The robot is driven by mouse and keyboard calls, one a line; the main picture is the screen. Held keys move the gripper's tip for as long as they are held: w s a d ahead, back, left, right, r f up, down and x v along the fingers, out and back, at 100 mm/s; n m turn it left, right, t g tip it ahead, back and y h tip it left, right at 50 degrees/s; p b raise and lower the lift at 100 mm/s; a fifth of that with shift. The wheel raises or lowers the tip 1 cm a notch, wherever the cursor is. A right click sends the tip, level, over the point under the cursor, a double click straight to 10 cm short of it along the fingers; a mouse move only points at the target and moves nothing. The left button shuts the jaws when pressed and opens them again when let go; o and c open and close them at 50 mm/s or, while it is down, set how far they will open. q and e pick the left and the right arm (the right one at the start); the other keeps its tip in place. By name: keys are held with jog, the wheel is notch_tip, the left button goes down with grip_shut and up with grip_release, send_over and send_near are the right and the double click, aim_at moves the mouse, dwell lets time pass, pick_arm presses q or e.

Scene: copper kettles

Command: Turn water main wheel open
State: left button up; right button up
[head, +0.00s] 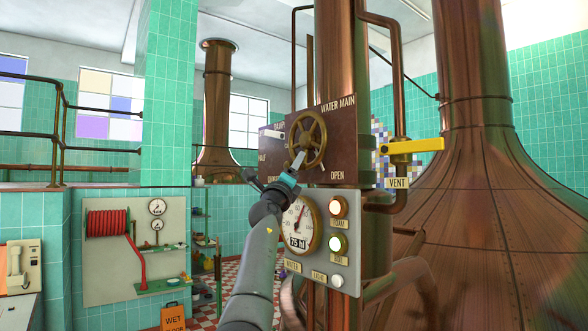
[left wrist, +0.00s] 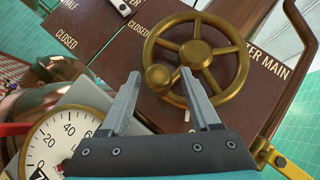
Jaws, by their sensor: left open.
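The water main wheel (head: 309,139) is a spoked brass handwheel on a dark brown panel (head: 343,140) marked WATER MAIN, with OPEN at its lower right. In the left wrist view the wheel (left wrist: 196,54) has a round brass knob (left wrist: 158,77) on its rim. My left gripper (head: 299,159) reaches up to the wheel's lower left. In the left wrist view its open fingers (left wrist: 160,76) stand on either side of the knob; whether they touch it I cannot tell. In the head view the gripper hides the knob. My right gripper is not in view.
Below the panel is a gauge box with a dial (head: 299,227) and round lamps (head: 338,243). A yellow vent lever (head: 412,146) sticks out to the right of the wheel. Another brown panel (left wrist: 72,40) adjoins on the left. A large copper kettle (head: 480,220) fills the right side.

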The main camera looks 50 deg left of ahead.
pick_arm(q)
jog(key=shift+b+v, duration=0.45)
jog(key=shift+v, duration=0.35)
jog(key=b+v, duration=0.4)
jog(key=v, duration=0.9)
jog(key=shift+s+d+f+b, duration=0.15)
jog(key=shift+s+d+b, duration=0.05)
jog(key=shift+s+b, duration=0.1)
jog(key=shift+w, duration=0.1)
